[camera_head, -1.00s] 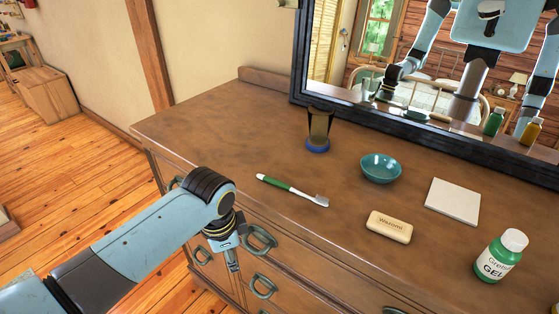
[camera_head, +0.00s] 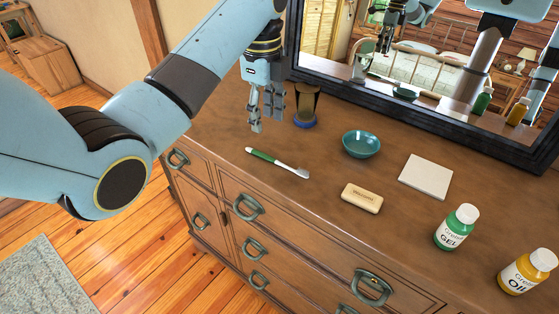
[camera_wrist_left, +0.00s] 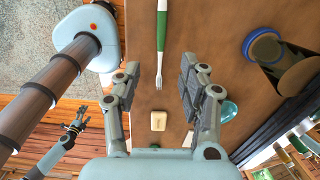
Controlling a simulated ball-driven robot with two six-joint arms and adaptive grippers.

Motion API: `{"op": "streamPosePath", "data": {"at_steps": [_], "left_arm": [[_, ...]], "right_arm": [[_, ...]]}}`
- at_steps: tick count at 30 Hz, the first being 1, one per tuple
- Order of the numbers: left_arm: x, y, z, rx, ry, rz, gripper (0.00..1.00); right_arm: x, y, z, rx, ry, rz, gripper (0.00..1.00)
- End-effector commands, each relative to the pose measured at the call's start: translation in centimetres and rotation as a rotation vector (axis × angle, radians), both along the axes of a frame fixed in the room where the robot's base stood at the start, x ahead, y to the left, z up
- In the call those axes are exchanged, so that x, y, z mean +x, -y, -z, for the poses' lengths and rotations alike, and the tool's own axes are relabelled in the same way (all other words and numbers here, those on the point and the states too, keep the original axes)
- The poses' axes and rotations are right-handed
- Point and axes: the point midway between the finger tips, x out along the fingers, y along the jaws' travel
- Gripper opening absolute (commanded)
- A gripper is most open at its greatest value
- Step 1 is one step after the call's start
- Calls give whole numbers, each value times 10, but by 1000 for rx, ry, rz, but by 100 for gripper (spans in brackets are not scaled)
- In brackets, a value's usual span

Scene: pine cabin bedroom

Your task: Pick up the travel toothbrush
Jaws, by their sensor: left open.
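The travel toothbrush (camera_head: 278,162), with a green and white handle and a pale head, lies on the wooden dresser top near its front edge. It also shows in the left wrist view (camera_wrist_left: 162,40), lying lengthwise at the upper middle. My left gripper (camera_head: 262,122) is open and empty, pointing down above the dresser, behind the toothbrush's handle end in the head view. In the left wrist view its two fingers (camera_wrist_left: 156,90) stand apart, with the toothbrush head between and beyond them. My right gripper does not show clearly in the head view.
A dark cup with a blue base (camera_head: 305,112) stands close to the right of my left gripper. A teal bowl (camera_head: 361,144), a soap bar (camera_head: 362,198), a white tile (camera_head: 426,177), a green bottle (camera_head: 457,227) and a yellow bottle (camera_head: 527,271) stand rightward. A mirror (camera_head: 420,90) borders the back.

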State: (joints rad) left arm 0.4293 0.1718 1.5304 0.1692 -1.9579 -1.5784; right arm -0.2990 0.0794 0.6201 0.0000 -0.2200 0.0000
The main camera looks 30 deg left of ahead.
Motion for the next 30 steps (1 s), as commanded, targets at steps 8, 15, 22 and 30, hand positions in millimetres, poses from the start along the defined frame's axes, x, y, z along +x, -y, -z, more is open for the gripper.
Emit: {"op": "streamPosePath", "data": {"at_steps": [8, 15, 22, 30], "left_arm": [[-1, 0, 42, 0, -3, 1, 42], [1, -1, 68, -1, -6, 1, 42], [2, -1, 97, 0, -2, 0, 42], [2, -1, 99, 1, -1, 0, 38]], "right_arm": [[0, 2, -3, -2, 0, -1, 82], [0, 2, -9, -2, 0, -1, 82], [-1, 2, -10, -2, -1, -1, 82], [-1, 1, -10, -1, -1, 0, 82]]}}
